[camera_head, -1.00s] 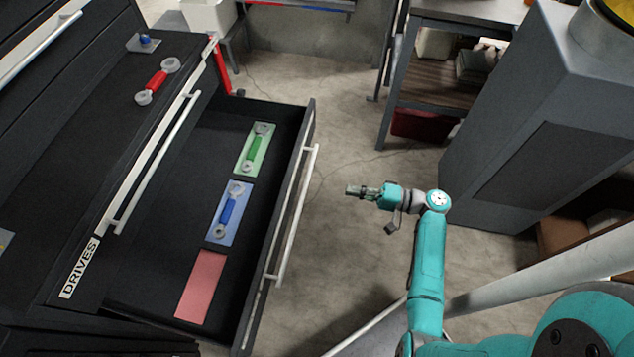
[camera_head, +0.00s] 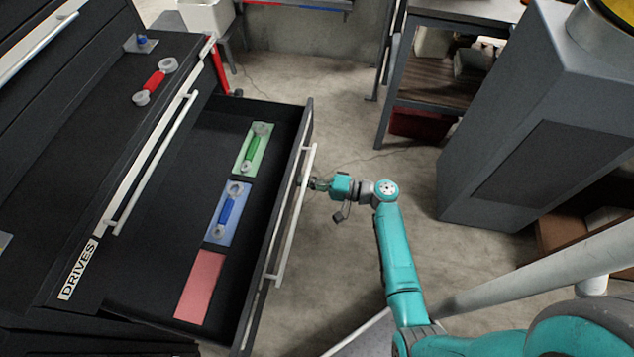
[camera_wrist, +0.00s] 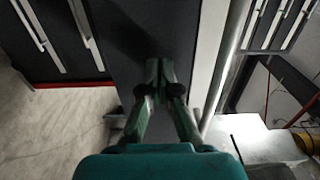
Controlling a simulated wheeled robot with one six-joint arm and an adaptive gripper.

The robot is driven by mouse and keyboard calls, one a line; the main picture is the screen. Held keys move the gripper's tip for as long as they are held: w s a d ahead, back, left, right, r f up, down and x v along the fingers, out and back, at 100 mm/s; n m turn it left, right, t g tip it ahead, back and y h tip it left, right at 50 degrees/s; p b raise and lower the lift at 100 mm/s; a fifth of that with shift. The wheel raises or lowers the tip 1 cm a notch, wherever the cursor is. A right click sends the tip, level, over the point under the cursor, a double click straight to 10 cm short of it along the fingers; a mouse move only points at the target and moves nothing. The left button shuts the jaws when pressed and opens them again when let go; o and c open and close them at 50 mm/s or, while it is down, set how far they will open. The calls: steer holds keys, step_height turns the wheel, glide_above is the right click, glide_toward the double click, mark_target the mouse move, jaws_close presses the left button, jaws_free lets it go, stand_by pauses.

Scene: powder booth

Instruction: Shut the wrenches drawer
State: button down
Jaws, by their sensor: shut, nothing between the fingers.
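The lower drawer (camera_head: 258,258) is pulled out, showing its black inside and a long white bar handle (camera_head: 296,215) on its front. In it lie a green wrench (camera_head: 251,149) on a green patch, a blue wrench (camera_head: 228,210) on a blue patch, and a bare red patch (camera_head: 200,287). Its own label is not visible. My gripper (camera_head: 314,183) is shut and empty, at the drawer's front beside the upper part of the handle. In the wrist view, the fingertips (camera_wrist: 160,66) point at a dark drawer face; I cannot tell if they touch it.
A drawer labelled DRIVES (camera_head: 78,269) is above, with a red wrench (camera_head: 155,82) on the surface over it. A grey cabinet (camera_head: 545,130) stands at right and a shelf unit (camera_head: 440,80) behind. Concrete floor (camera_head: 350,120) is clear between them.

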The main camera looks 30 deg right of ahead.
steer(key=shift+w+a, duration=0.2)
stand_by(0.3)
